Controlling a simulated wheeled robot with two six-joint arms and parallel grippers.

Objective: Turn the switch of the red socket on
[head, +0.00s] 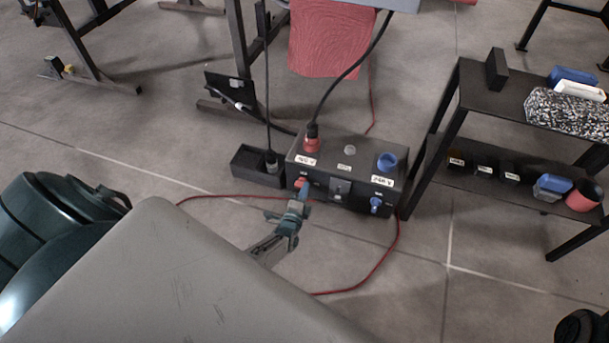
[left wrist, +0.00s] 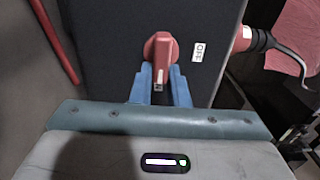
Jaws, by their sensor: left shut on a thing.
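The dark socket box (head: 345,165) stands on the floor with its front face towards me. The red socket (head: 312,143) is on its top left with a black-cabled plug in it, and shows at the right edge in the left wrist view (left wrist: 243,38). The red switch (head: 301,182) is on the front face; in the left wrist view the red switch (left wrist: 160,55) has its handle pointing down the picture, beside a small white label (left wrist: 198,52). My left gripper (head: 303,195) is shut on the handle, its blue fingers on both sides (left wrist: 160,88). My right gripper is not in view.
A blue socket (head: 387,162) and a blue switch (head: 376,204) are on the box's right part. A black open bin (head: 245,165) stands left of the box. A black shelf (head: 465,100) stands close on the right. A red cable (head: 375,270) lies on the floor.

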